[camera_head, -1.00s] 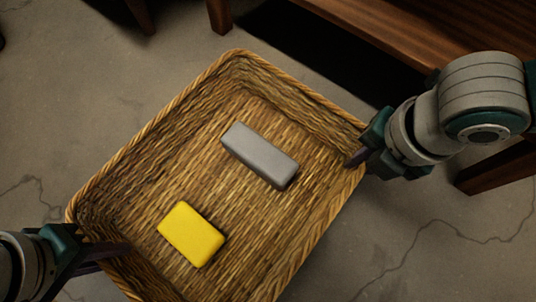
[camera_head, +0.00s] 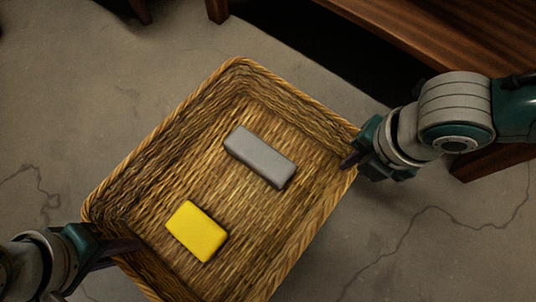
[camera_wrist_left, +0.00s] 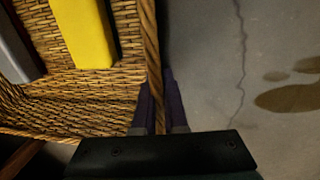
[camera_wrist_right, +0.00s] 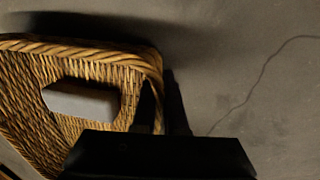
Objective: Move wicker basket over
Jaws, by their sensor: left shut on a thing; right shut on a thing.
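The wicker basket (camera_head: 150,150) is a wide, shallow woven tray in the middle of the head view, turned at an angle. A grey block (camera_head: 260,156) and a yellow block (camera_head: 197,231) lie apart on its floor. My left gripper (camera_head: 132,246) is shut on the basket's rim at the lower left; in the left wrist view its fingers straddle the wall (camera_wrist_left: 152,60). My right gripper (camera_head: 350,160) is shut on the rim at the right corner; the right wrist view shows the fingers at the rim (camera_wrist_right: 150,70), dark and partly hidden.
A wooden piece of furniture (camera_head: 440,40) stands at the upper right, with dark shadow beneath it. Wooden legs show at the top edge. The cracked concrete floor (camera_head: 80,110) is open at the left and at the lower right (camera_head: 430,245).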

